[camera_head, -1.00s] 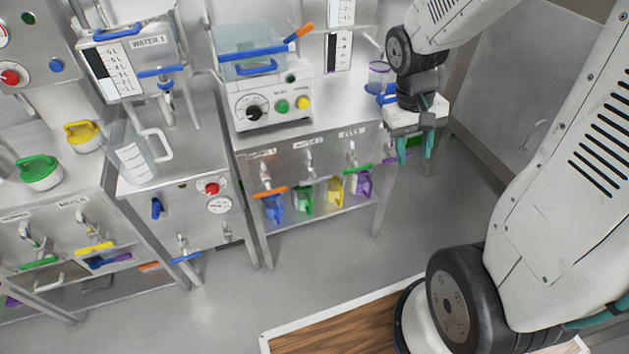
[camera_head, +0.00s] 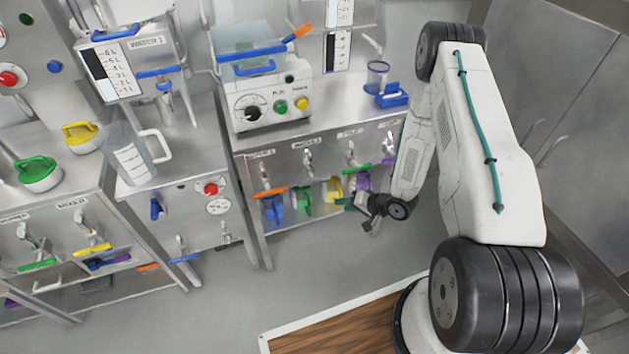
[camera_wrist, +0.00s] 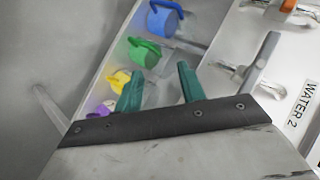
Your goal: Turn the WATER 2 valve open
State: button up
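The WATER 2 label (camera_wrist: 297,105) shows at the right of the wrist view. Beside it is a metal valve with a plain grey lever (camera_wrist: 262,65). In the head view this valve (camera_head: 308,163) is second from the left on the bench front, right of the orange-handled one. My gripper (camera_wrist: 158,88) is open and empty, its two teal fingers apart. The lever is right of the fingers in the wrist view, not between them. In the head view my gripper (camera_head: 352,203) is low before the bench, right of the valve, partly hidden by the arm.
Blue (camera_head: 273,207), green (camera_head: 303,200), yellow (camera_head: 333,189) and purple jugs stand on the shelf below the valves. Orange (camera_head: 270,193) and green (camera_head: 356,169) handles flank the grey lever. Open floor (camera_head: 320,262) lies in front of the bench.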

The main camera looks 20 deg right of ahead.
aim_at(317, 182)
jog(key=w+a+r+m+t+y, duration=0.2)
jog(key=a+r+m+t+y, duration=0.15)
jog(key=r+y, duration=0.35)
jog(key=shift+t+h, duration=0.55)
jog(key=shift+h, duration=0.05)
jog(key=x, duration=0.2)
jog(key=r+x, duration=0.1)
jog(key=x, duration=0.3)
jog(key=shift+a+r, duration=0.25)
jog(key=shift+a, duration=0.15)
jog(key=shift+w+a, duration=0.3)
jog(key=shift+w, duration=0.1)
grip_shut()
